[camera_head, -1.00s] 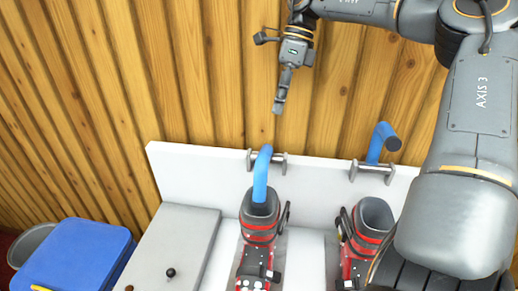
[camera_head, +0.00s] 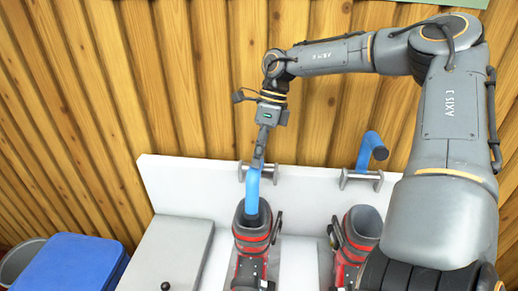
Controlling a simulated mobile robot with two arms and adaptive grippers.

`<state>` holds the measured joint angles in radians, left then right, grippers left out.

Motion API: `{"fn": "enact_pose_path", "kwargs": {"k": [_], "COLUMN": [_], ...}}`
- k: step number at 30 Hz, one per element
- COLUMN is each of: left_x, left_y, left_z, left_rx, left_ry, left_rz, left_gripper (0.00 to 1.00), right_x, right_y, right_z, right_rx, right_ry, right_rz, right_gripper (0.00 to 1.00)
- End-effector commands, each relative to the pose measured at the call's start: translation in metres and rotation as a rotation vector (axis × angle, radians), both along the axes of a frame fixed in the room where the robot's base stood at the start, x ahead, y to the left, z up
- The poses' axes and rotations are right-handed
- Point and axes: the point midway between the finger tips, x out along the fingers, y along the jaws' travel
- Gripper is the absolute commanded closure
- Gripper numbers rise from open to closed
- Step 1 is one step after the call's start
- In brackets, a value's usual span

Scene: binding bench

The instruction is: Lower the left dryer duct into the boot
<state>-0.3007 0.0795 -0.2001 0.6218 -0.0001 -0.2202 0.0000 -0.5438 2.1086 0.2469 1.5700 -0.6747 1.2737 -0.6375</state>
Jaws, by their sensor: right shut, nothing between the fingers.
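The left dryer duct (camera_head: 252,192) is a blue tube at a bracket on the white back panel. It hangs downward, and its lower end is inside the opening of the left boot (camera_head: 251,247), which is black, grey and red. My right gripper (camera_head: 258,163) is shut and empty, its fingertips right at the top of the left duct and hiding its upper bend. I cannot tell whether they touch. The right duct (camera_head: 371,150) is raised, its dark end pointing right, above the right boot (camera_head: 357,239). My left gripper is not in view.
The white back panel (camera_head: 310,210) carries two metal brackets and stands before a wooden plank wall. A grey box (camera_head: 175,250) with a black knob is left of the boots. A blue lidded bin (camera_head: 72,262) and a grey round bucket (camera_head: 18,262) are at lower left.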

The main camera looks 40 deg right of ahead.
Motion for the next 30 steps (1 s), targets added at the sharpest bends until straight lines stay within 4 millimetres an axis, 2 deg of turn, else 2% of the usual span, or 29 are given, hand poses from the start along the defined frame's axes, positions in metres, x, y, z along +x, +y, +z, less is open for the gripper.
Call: {"fn": "enact_pose_path", "kwargs": {"k": [8, 21, 25, 30], "left_x": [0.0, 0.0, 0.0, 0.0], "left_y": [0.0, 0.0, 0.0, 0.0], "left_z": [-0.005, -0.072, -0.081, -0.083], "left_rx": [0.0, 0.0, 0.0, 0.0], "left_ry": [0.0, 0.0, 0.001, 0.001], "left_rz": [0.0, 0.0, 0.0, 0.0], "left_gripper": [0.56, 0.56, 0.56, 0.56], "right_x": [-0.001, -0.016, -0.02, -0.022], "right_y": [0.001, 0.021, 0.025, 0.027], "right_z": [-0.003, -0.031, -0.036, -0.036], "right_rx": [-0.01, -0.191, -0.197, -0.195], "right_ry": [-0.009, -0.156, -0.159, -0.154], "right_rz": [0.001, 0.003, 0.0, 0.0], "right_gripper": [1.0, 1.0, 1.0, 1.0]}}
